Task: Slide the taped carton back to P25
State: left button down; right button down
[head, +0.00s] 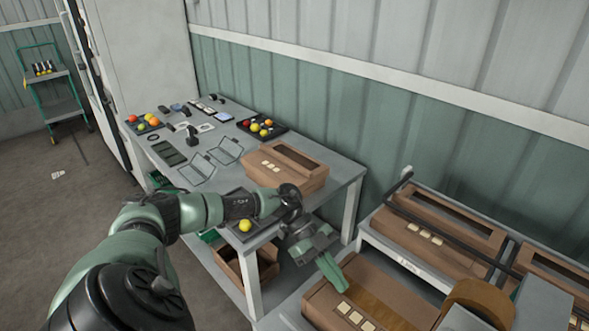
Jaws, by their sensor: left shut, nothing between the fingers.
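The carton with a brown tape strip over its top (385,291) lies at the bottom, right of centre, with several pale labels on it. Its near part is cut off by the frame's edge. My left gripper (335,272) is shut and empty, its green fingers pointing down at the carton's left end. I cannot tell whether they touch it. I cannot read a P25 mark; a small plate (405,262) on the rack edge behind the carton is too small to read. My right gripper is not in view.
Open-topped cartons stand on the rack (440,226) behind a dark rail and at the right edge (552,272). A brown round object (478,296) is close right of the taped carton.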

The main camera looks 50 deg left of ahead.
pick_arm(q)
jog(key=a+b, duration=0.6)
jog(key=a, duration=0.9)
jog(key=shift+a, duration=0.15)
